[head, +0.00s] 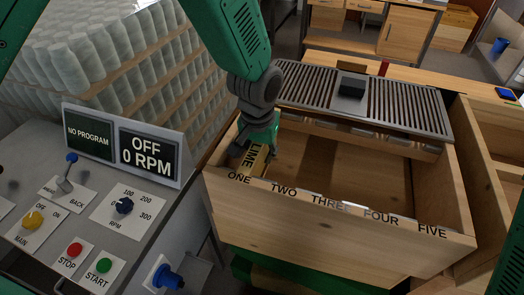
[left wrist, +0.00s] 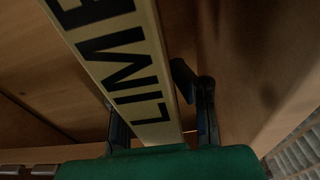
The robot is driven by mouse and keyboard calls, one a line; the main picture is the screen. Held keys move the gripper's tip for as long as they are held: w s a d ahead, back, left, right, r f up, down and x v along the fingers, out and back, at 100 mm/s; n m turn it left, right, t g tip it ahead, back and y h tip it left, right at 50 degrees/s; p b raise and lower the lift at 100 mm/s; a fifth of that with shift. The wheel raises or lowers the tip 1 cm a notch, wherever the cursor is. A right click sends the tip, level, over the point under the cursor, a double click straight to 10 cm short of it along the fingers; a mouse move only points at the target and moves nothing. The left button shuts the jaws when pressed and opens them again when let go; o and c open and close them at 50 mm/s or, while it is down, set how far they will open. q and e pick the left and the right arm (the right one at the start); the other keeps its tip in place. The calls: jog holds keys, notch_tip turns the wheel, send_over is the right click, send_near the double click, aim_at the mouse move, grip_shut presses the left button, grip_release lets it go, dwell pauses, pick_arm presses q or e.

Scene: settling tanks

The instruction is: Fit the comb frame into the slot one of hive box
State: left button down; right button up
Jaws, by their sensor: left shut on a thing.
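The hive box (head: 330,225) is an open wooden box with ONE to FIVE lettered along its near rim. My left gripper (head: 258,143) reaches down into its left end, above the ONE mark. It is shut on the comb frame (head: 256,163), whose pale top bar reads LIME. In the left wrist view the comb frame (left wrist: 122,60) runs between the dark fingers of the gripper (left wrist: 158,115), with wooden walls around it. The frame's lower part and its seating are hidden. My right gripper is not in view.
A slatted metal grid (head: 400,106) with a dark block (head: 352,87) lies across the box's far side. A control panel (head: 90,215) reading OFF, 0 RPM stands at left. Another wooden box (head: 490,140) is at right. The hive box's middle and right look empty.

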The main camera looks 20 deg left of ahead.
pick_arm(q)
jog(key=c, duration=1.3)
grip_release()
jog(key=shift+r, duration=0.1)
jog(key=r, duration=0.4)
jog(key=s+r, duration=0.1)
jog(key=r, duration=0.6)
jog(key=shift+s+r, duration=0.2)
jog(key=shift+r, duration=0.1)
jog(key=shift+f, duration=0.1)
